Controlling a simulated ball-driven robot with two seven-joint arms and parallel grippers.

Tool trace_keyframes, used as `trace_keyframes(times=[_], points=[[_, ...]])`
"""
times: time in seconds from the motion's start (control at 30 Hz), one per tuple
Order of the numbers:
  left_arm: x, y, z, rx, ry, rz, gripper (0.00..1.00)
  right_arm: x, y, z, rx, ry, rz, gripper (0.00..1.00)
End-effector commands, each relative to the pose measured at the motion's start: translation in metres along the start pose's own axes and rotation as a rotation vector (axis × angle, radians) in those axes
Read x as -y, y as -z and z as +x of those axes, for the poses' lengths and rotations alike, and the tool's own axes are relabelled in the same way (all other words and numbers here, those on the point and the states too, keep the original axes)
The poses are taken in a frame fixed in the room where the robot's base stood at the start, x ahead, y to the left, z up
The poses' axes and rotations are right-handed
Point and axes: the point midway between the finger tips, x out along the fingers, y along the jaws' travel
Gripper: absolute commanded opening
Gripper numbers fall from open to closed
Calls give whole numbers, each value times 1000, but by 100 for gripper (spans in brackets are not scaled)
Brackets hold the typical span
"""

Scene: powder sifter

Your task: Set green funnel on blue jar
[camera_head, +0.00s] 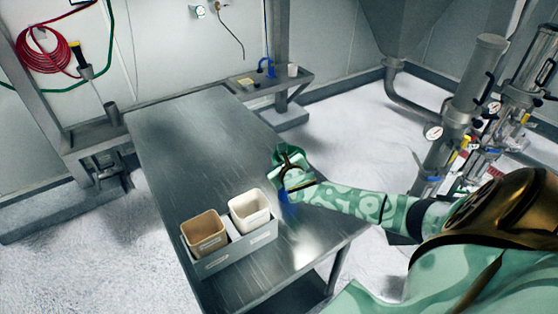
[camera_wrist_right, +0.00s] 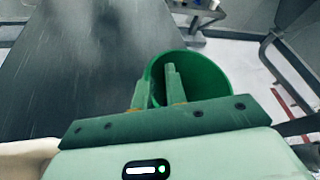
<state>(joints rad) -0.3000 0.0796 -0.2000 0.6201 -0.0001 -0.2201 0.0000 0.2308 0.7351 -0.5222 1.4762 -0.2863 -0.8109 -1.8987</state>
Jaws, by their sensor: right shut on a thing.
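The green funnel shows in the right wrist view (camera_wrist_right: 207,76) as a round, open-topped green cup. In the head view green shows around the hand, but funnel and hand are hard to tell apart. My right gripper (camera_head: 292,172) is shut on the funnel's wall, over the right part of the table. In the right wrist view one finger of this gripper (camera_wrist_right: 158,88) is inside the funnel and one outside. A blue thing, apparently the blue jar (camera_head: 289,208), stands just below the gripper and is mostly hidden. I cannot tell whether the funnel touches it. My left gripper is not in view.
A grey tray (camera_head: 238,252) on the metal table (camera_head: 185,130) holds a tan bin (camera_head: 204,232) and a white bin (camera_head: 248,211). The table's far part is clear. A small shelf (camera_head: 262,84) with a blue item (camera_head: 268,67) stands behind. Steel pipework (camera_head: 470,90) is at right.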

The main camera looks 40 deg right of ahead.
Motion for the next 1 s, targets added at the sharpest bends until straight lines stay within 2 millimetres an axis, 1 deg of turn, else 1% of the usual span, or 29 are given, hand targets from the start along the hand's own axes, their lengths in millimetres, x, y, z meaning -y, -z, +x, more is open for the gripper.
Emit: trace_keyframes(times=[0.5, 0.53, 0.57, 0.83, 1.0], points=[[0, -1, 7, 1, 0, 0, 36, -4, 9, 4, 0, 0, 1, 0], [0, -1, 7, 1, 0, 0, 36, -4, 9, 4, 0, 0, 1, 19], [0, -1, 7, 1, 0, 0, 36, -4, 9, 4, 0, 0, 1, 22], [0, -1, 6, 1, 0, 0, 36, -4, 8, 3, 0, 0, 1, 22], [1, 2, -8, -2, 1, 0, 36, -3, 6, -10, -2, 0, -1, 22]])
